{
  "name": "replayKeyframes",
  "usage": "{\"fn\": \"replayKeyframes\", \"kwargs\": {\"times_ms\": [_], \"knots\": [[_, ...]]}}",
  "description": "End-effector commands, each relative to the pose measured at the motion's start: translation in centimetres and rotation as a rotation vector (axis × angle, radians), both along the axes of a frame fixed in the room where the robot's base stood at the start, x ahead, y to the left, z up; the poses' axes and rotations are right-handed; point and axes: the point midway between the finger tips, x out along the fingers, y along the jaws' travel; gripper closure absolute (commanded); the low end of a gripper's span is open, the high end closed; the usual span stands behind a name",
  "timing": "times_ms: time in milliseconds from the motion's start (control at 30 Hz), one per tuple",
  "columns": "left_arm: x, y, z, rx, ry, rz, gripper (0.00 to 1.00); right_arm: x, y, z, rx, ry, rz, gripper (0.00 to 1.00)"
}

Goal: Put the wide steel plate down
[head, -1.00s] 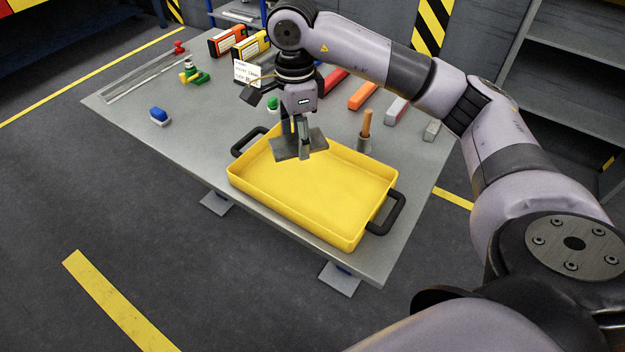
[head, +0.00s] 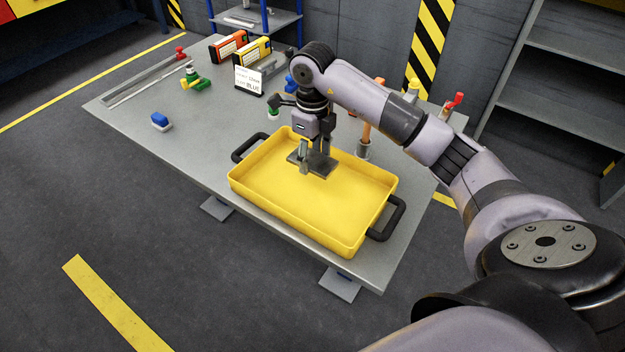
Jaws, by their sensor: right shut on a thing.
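The wide steel plate (head: 322,168) is a flat grey piece held level at the back part of the yellow tray (head: 290,213). My right gripper (head: 315,152) points down and is shut on the plate's upright part. The plate is low, over the tray floor; I cannot tell whether it touches the floor. The tray has black handles at both ends and is otherwise empty. My left gripper is not in view.
The tray sits on a grey bench (head: 165,140). A blue block (head: 161,121), a green-yellow piece (head: 194,80), a small sign (head: 249,82) and an upright wooden-handled tool (head: 364,142) stand around it. The bench's left front is clear.

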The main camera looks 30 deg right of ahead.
Motion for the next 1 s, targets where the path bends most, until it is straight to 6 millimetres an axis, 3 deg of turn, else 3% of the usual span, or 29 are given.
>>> {"fn": "replayKeyframes", "kwargs": {"times_ms": [200, 433, 700, 1000], "knots": [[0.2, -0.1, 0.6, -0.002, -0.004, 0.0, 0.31, 0.0, 0.0, -3.6, 0.001, -0.001, 0.001, 1.0], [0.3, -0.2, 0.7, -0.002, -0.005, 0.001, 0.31, 0.1, 0.1, -5.1, 0.002, -0.002, 0.003, 1.0], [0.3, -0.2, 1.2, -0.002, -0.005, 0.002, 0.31, 0.0, 0.1, -8.5, 0.001, -0.002, 0.002, 1.0], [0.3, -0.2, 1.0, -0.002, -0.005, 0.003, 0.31, 0.1, 0.0, -8.8, 0.001, -0.005, 0.003, 1.0]]}}
